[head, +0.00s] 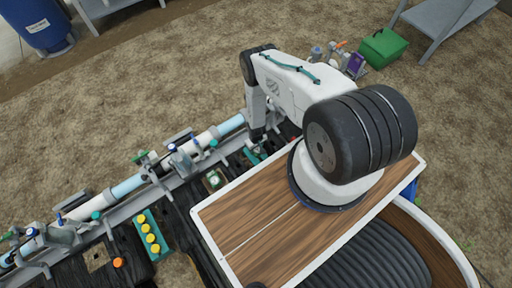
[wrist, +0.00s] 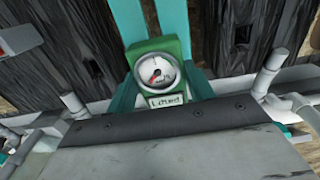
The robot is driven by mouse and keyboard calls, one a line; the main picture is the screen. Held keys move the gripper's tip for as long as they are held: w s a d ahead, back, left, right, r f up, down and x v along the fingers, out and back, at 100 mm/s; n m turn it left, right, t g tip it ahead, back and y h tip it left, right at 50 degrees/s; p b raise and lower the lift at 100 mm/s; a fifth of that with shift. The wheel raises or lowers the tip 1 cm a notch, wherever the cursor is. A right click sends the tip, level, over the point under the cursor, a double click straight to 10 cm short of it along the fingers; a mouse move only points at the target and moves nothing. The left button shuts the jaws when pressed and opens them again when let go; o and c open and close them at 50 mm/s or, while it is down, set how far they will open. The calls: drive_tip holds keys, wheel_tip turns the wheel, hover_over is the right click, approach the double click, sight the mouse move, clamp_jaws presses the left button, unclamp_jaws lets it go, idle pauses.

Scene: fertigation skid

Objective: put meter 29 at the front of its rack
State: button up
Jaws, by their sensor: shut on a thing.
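A green meter (wrist: 160,72) with a round white dial and red marks shows in the middle of the wrist view. A small label sits below its dial; I cannot read a 29 on it. Teal rails (wrist: 172,20) of a rack run behind and beside the meter. My gripper (wrist: 170,118), a grey plate with a dark screwed edge, is shut right at the meter's lower side. Its hold on the meter is hidden. In the head view my gripper (head: 257,136) points down beside the pipe line. A green meter with a white dial (head: 214,180) lies left of it.
A long pipe run (head: 200,142) with valves crosses the left side. A teal block with several yellow caps (head: 152,237) stands near an orange cap (head: 118,262). A green box (head: 383,47) and a blue barrel (head: 38,25) stand on open ground.

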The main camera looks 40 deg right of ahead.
drive_tip(key=shift+f, duration=0.4)
drive_tip(key=shift+f, duration=0.15)
drive_tip(key=shift+f, duration=0.85)
drive_tip(key=o, duration=1.1)
drive_tip(key=shift+r, duration=3.95)
